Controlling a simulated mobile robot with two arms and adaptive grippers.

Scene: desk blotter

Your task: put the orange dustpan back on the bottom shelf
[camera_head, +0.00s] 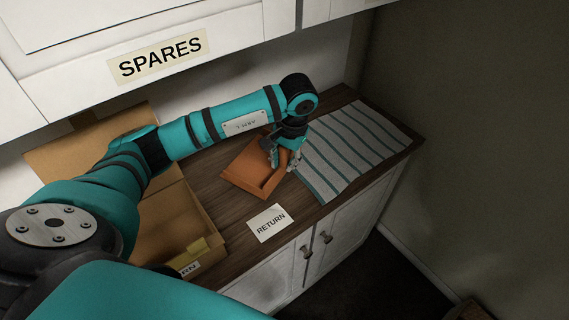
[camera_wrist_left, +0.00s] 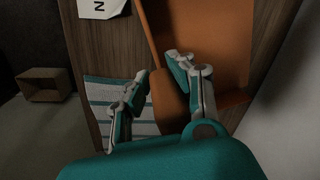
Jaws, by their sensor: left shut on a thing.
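The orange dustpan (camera_head: 245,168) is on the wooden counter, beside the striped cloth. My left gripper (camera_head: 283,157) comes down over its right side and is shut on its handle. In the left wrist view, the dustpan's pan (camera_wrist_left: 212,35) reaches away at the top right, and its handle (camera_wrist_left: 168,105) is between the two fingers of my left gripper (camera_wrist_left: 160,88). I cannot tell whether the pan touches the counter. No shelf that I can make out as the bottom shelf is in view. My right gripper is not in view.
An open cardboard box (camera_head: 165,222) stands at left. A white SPARES cabinet (camera_head: 240,38) hangs above. A small wooden box (camera_wrist_left: 45,88) is on the floor.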

